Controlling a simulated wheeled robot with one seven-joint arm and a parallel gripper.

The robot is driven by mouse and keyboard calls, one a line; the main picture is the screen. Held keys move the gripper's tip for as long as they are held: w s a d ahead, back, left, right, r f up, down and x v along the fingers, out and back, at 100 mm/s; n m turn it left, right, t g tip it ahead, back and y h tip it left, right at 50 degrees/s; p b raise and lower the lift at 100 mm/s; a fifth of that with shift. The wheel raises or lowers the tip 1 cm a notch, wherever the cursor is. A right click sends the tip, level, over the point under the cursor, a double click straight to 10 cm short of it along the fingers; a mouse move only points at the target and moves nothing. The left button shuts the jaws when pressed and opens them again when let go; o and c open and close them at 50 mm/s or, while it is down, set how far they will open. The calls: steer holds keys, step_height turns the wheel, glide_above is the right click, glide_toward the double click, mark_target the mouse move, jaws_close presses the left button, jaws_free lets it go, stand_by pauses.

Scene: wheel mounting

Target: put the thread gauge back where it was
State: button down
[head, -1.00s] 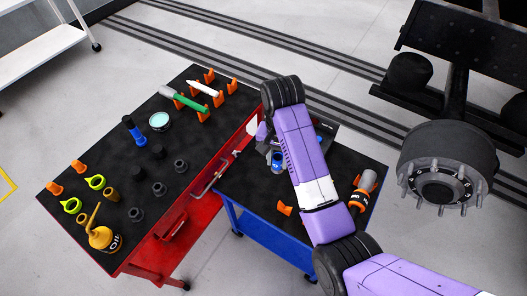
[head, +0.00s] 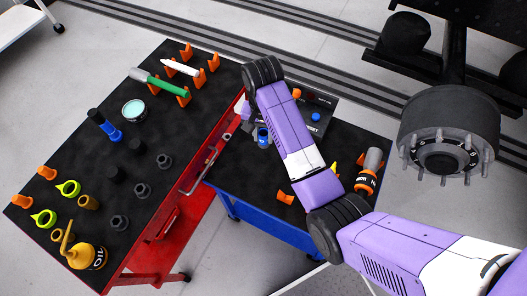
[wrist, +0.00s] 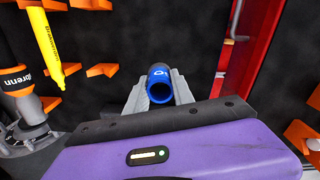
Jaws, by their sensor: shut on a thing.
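My gripper (wrist: 155,95) is shut on a blue hollow tube (wrist: 159,84), which I take to be the thread gauge. Its open end faces the wrist camera and the grey jaws sit on both sides. In the head view the blue tube (head: 263,138) shows beside my purple arm, over the far left part of the blue cart's black top (head: 240,172). My arm partly hides the gripper there. I cannot tell whether the tube touches the surface.
The red cart (head: 170,215) stands left with a blue-black cylinder (head: 104,124), sockets and an oil can (head: 86,252). A dark box with a blue knob (head: 315,118) and an orange-banded tool (head: 368,170) are on the blue cart. The wheel hub (head: 447,150) is right.

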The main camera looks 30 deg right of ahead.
step_height(320, 180, down, 10)
steer(key=shift+s+f, duration=0.1)
stand_by(0.4)
steer(key=c, duration=1)
jaws_free()
steer(key=shift+c, duration=0.2)
step_height(320, 180, up, 12)
steer(key=shift+b, duration=0.35)
